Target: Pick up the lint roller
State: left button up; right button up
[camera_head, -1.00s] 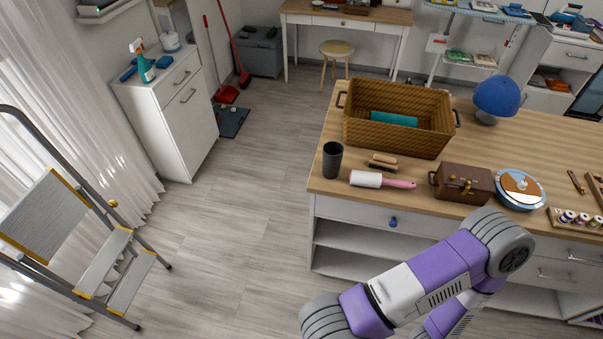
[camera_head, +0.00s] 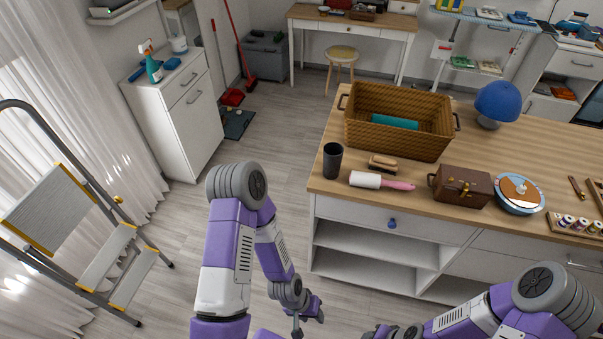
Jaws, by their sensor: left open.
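The lint roller (camera_head: 381,181) lies on the wooden counter near its front edge, with a white roll to the left and a pink handle to the right. My left gripper (camera_head: 297,331) hangs below the counter height, in front of the cabinet, at the bottom of the view. It is open and empty, and well apart from the roller. My right arm comes in at the lower right. Its hand (camera_head: 378,333) is mostly cut off by the bottom edge, so its fingers do not show.
A dark cup (camera_head: 332,160) stands left of the roller, a brush (camera_head: 383,163) lies just behind it, and a brown case (camera_head: 462,187) stands to its right. A wicker basket (camera_head: 398,141) is farther back. A step ladder (camera_head: 104,265) stands at the left. The floor between is clear.

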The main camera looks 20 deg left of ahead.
aim_at(372, 181)
jog(key=u, duration=0.75)
jog(key=i, duration=0.5)
